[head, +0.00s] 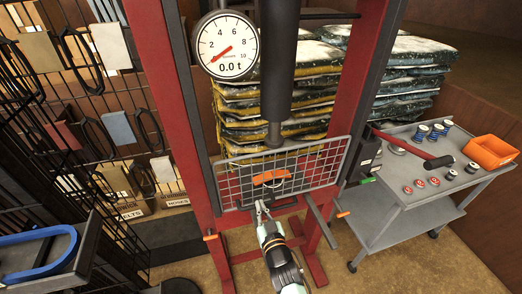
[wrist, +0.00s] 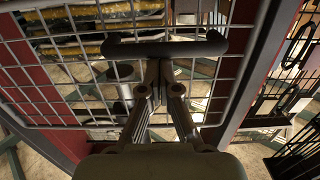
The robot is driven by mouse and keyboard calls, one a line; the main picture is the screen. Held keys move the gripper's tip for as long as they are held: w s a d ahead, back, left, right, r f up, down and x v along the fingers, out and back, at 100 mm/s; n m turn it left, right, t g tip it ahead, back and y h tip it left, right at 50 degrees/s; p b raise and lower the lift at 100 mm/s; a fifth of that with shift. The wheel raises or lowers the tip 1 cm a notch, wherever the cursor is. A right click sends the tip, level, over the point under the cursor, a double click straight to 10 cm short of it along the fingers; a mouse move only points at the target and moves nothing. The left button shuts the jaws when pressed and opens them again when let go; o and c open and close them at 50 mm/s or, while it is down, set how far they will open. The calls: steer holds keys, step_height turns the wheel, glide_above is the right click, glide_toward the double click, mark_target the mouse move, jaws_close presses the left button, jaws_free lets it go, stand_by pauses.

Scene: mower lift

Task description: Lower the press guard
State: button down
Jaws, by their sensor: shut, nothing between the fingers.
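The press guard (head: 232,170) is a grey wire-mesh panel in a frame, across the front of the red press below the dark ram. A dark handle bar (wrist: 125,48) is on the guard and crosses the upper middle of the wrist view. My gripper (head: 261,207) is at the guard's lower edge, left of its middle. In the wrist view my gripper (wrist: 164,68) has its fingers together and empty, with the tips close to the underside of the handle bar. I cannot tell whether they touch it.
A round gauge (head: 226,45) reads 0.0 t. An orange piece (head: 270,177) shows at the mesh. A grey cart (head: 385,229) with tools and an orange bin (head: 491,152) stands at right. A rack (head: 95,100) with hanging belts is at left. Stacked sacks (head: 235,103) are behind.

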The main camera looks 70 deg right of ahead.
steer(key=shift+s+f, duration=0.1)
steer(key=shift+f, duration=0.5)
step_height(320, 180, up, 6)
steer(key=a+p, duration=0.1)
steer(key=p, duration=0.4)
steer(key=b+v, duration=0.1)
steer(key=v, duration=0.8)
steer(key=shift+s+a+f, duration=0.15)
steer(key=shift+s+f, duration=0.2)
steer(key=shift+s, duration=0.1)
steer(key=shift+w, duration=0.1)
